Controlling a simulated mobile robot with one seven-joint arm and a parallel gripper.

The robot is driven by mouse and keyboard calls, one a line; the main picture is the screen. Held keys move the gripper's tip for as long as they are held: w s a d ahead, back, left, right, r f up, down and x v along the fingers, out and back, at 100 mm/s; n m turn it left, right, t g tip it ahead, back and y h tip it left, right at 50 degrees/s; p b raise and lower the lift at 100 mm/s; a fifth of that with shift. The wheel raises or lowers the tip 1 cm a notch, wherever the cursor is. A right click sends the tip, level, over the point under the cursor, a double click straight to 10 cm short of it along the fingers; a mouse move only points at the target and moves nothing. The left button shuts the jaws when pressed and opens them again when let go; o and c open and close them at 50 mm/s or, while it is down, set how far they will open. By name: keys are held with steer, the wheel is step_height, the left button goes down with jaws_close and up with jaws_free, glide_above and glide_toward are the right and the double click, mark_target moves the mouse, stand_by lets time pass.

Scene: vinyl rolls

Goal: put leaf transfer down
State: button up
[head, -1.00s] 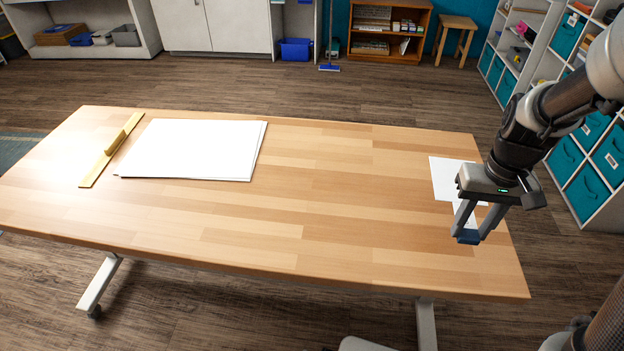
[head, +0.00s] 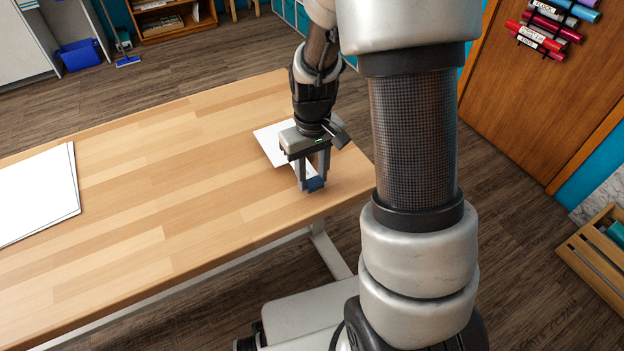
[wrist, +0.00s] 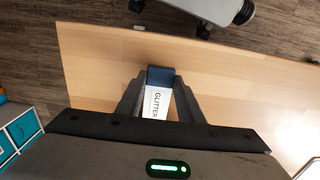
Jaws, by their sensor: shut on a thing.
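My gripper (head: 312,180) is over the right end of the wooden table (head: 190,190), pointing down. It is shut on a dark blue piece (head: 316,184) low between its fingers. In the wrist view the blue piece (wrist: 161,76) has a white label (wrist: 156,104) reading "GLITTER" between the fingers. Whether it touches the table I cannot tell. A white sheet (head: 269,141) lies on the table behind the gripper, partly hidden by it. No lettering naming the leaf transfer is readable.
A stack of large white sheets (head: 38,195) lies at the left. The table between is clear. The front table edge is close to the gripper. Labelled rolls (head: 545,35) hang on a wooden board at the right. A wooden crate (head: 597,262) stands on the floor.

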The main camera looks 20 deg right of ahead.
steer(key=shift+f, duration=0.6)
steer(key=shift+f, duration=0.2)
steer(key=o, duration=1)
